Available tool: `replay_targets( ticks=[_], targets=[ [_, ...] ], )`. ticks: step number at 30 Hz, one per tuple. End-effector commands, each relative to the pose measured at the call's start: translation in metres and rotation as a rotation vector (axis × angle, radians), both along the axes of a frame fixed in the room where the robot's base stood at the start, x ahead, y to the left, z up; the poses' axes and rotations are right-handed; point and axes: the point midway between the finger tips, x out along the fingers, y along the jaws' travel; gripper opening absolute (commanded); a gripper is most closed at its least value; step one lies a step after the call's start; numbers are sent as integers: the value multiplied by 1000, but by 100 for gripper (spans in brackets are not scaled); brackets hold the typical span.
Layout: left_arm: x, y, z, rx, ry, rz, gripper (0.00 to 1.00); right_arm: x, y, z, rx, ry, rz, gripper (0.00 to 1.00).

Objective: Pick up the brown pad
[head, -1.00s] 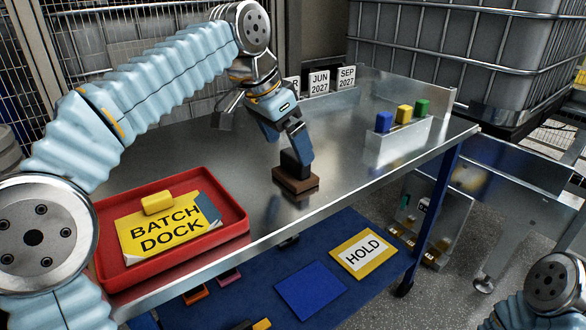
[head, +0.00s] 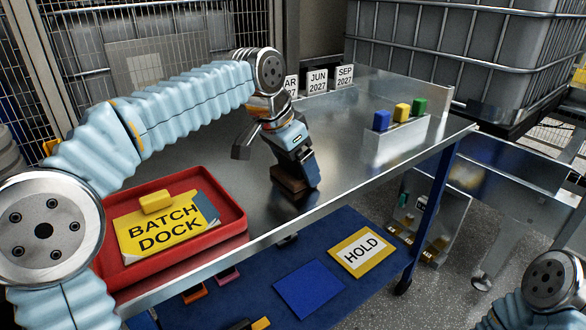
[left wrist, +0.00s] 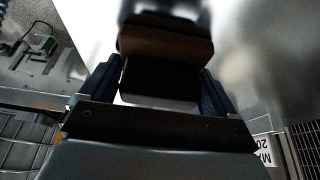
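The brown pad (head: 288,180) is a small brown block with a black grip on top, lying on the metal bench near its front edge. My left gripper (head: 306,170) is down over it and hides much of it in the head view. In the left wrist view the brown part (left wrist: 165,42) shows beyond the black grip (left wrist: 158,80). The two fingers stand on either side of the black grip, with a thin bright gap at its left side, so the gripper looks open. My right gripper is not in view.
A red tray (head: 240,228) with a yellow batch dock card and yellow block is at the bench's left. A rack (head: 390,150) with blue, yellow and green blocks stands right. Date signs (head: 318,82) stand behind. A HOLD card (head: 362,252) lies on the lower blue shelf.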

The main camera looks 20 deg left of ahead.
Motion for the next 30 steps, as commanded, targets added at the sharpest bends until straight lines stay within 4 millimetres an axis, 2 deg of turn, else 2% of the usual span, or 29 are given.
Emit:
replay_targets(
  ticks=[2, 11, 14, 17, 25, 30],
  targets=[
    [0, 0, 0, 0, 0, 0, 58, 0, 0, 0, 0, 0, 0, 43],
    [0, 0, 4, -1, -2, 0, 58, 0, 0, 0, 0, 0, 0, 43],
    [1, 0, 11, 0, -2, -1, 58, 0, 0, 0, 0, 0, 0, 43],
    [1, -1, 28, -1, -4, -1, 58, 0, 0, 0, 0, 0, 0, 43],
    [-42, -34, 96, -2, -5, -5, 58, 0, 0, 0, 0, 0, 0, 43],
    [-79, -61, 113, 0, -4, -6, 58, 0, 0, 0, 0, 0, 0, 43]
  ],
)
